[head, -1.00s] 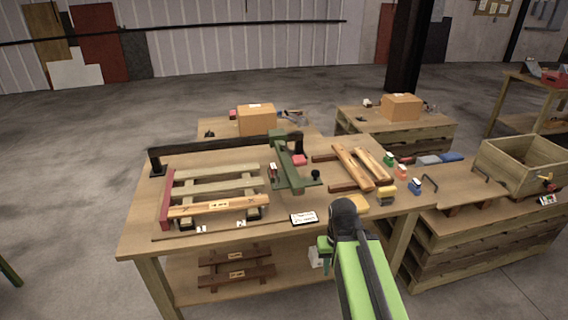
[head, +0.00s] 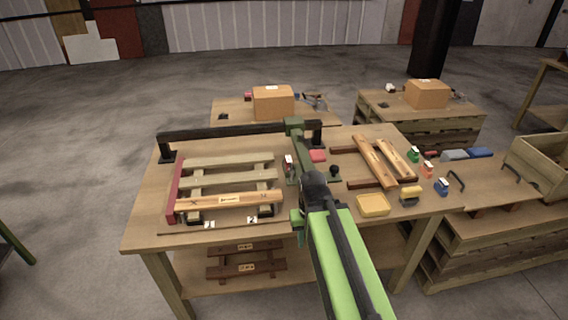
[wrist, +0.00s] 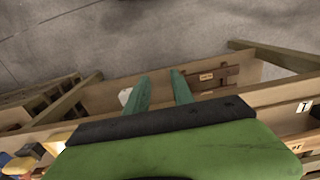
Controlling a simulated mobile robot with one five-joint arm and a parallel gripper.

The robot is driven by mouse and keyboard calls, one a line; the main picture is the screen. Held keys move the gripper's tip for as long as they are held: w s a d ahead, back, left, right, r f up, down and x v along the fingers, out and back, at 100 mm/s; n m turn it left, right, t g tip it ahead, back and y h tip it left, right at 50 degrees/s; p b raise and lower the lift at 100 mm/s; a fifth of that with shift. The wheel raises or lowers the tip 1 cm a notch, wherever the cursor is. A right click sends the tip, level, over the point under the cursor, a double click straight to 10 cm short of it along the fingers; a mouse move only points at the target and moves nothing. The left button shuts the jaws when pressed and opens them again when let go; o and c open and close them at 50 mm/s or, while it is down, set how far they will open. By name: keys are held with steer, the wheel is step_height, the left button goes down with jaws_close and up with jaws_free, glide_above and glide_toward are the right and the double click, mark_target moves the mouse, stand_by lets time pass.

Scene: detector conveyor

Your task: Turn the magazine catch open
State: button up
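A green tool (head: 301,148) with a long arm stands on the workbench (head: 145,235), by the right end of a black rail (head: 225,133). A black knob (head: 334,170) and a small red-and-white piece (head: 289,163) are near it. I cannot tell which part is the magazine catch; my arm hides the tool's lower part. My gripper (head: 299,232) is at the bench's front edge, nearer than the tool and apart from it. In the wrist view my gripper (wrist: 160,86) has its two teal fingers apart with nothing between them, pointing toward the floor and the lower shelf.
A slatted wooden pallet (head: 225,182) with a red side lies left of the tool. Wooden beams (head: 375,160), a yellow block (head: 373,205) and several small coloured items lie right. Dark labelled boards (head: 245,268) rest on the lower shelf. A wooden crate (head: 540,165) stands far right.

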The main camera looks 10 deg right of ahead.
steer(key=w+r+p, duration=1.1)
steer(key=r+p, duration=0.2)
step_height(320, 180, up, 14)
steer(key=p, duration=1.4)
glide_above(291, 167)
step_height(291, 167, down, 18)
steer(key=b, duration=1.8)
steer(key=shift+r, duration=0.1)
jaws_close()
